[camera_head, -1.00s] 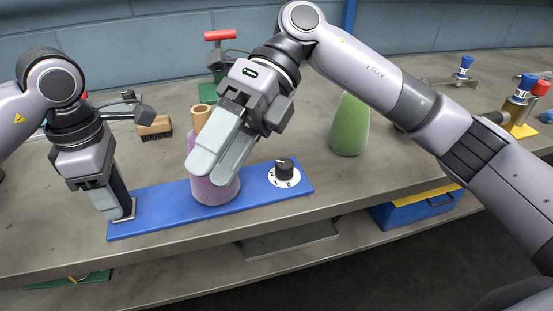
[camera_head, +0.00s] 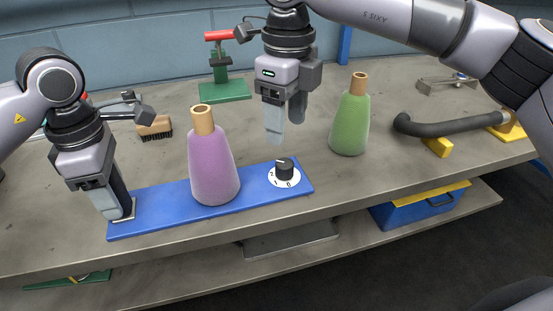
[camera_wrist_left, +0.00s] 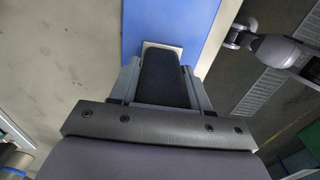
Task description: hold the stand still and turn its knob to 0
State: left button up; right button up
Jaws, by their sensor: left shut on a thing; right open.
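The stand is a flat blue board (camera_head: 160,211) on the bench, carrying a purple cone (camera_head: 213,172) and a black knob (camera_head: 284,167) on a white numbered dial (camera_head: 291,182). My left gripper (camera_head: 121,216) is shut on the light bracket at the board's left end. In the left wrist view the blue board (camera_wrist_left: 172,18) runs away from between the fingers. My right gripper (camera_head: 286,134) is open and empty, pointing down above and just behind the knob, apart from it. The knob's exact setting is too small to read.
A green cone (camera_head: 350,123) stands right of the board. A brush (camera_head: 154,128) and a green stand with a red handle (camera_head: 224,90) are behind. A dark bent pipe (camera_head: 447,127) lies at right. A blue toolbox (camera_head: 416,209) sits on the lower shelf.

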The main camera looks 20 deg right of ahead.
aim_at(285, 162)
notch_tip(285, 162, down, 9)
jog(key=shift+f, duration=0.1)
dwell(0.3)
jog(key=c, duration=1.1)
